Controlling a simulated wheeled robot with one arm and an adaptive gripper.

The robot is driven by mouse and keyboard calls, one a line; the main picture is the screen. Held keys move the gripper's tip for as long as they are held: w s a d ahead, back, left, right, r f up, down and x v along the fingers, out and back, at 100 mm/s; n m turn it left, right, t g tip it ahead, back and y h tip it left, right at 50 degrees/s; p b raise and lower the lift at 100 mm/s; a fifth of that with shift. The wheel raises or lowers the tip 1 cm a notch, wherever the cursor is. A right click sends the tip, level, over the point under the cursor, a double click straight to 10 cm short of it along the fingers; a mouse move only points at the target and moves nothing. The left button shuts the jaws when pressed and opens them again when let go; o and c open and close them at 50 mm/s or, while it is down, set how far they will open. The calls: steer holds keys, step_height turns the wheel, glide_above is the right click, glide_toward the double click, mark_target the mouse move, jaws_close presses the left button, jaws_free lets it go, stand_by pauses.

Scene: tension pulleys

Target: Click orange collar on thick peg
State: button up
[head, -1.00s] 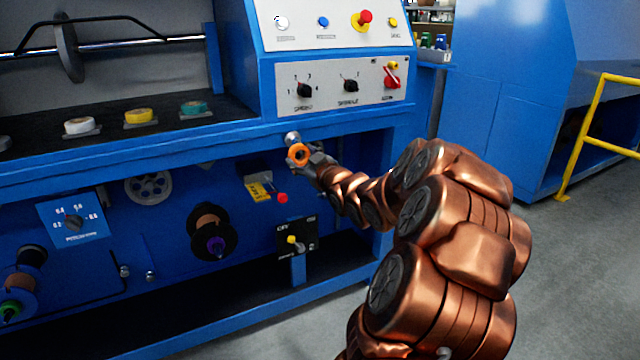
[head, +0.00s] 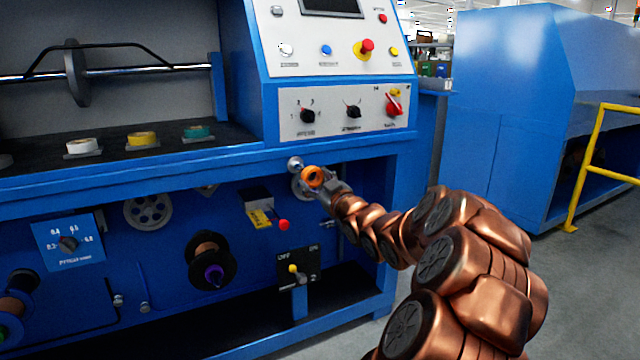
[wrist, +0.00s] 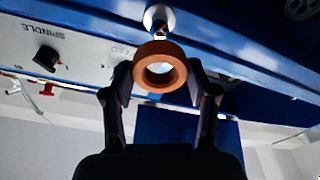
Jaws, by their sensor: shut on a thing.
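The orange collar (head: 313,177) is a short ring held at the tip of my gripper (head: 325,186), in front of the blue machine face. In the wrist view the collar (wrist: 160,68) sits between my two fingertips (wrist: 160,80), its hole open and empty. A round silver peg end (head: 295,163) sticks out just up and left of the collar in the head view. The peg also shows in the wrist view (wrist: 159,18), above the collar, not in its hole. I cannot tell the depth gap between them. The peg's lower part is hidden by the collar.
A control panel (head: 345,108) with knobs is above the collar. A red-tipped lever (head: 284,225) and a switch box (head: 298,267) are below. A yellow rail (head: 590,160) stands right.

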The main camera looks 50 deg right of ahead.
mark_target(301, 169)
steer(key=shift+f+x, duration=0.1)
steer(key=shift+x, duration=0.75)
steer(key=shift+f+x, duration=0.15)
steer(key=shift+x, duration=0.75)
steer(key=shift+w+d+p, duration=0.25)
steer(key=shift+w+p, duration=0.15)
steer(key=shift+p, duration=0.35)
stand_by(0.4)
steer(key=shift+p+x, duration=0.5)
steer(key=shift+x, duration=0.5)
steer(key=shift+w+d, duration=0.2)
steer(key=shift+w, duration=0.2)
stand_by(0.6)
steer(key=shift+w+d+f+p, duration=0.1)
steer(key=shift+w+d+p, duration=0.1)
steer(key=shift+w+p, duration=0.25)
steer(key=shift+w+d+p, duration=0.2)
steer(key=shift+w+p, duration=0.15)
steer(key=shift+w, duration=0.2)
steer(key=shift+w, duration=0.25)
stand_by(0.5)
steer(key=o, duration=1.2)
steer(key=shift+o, duration=0.2)
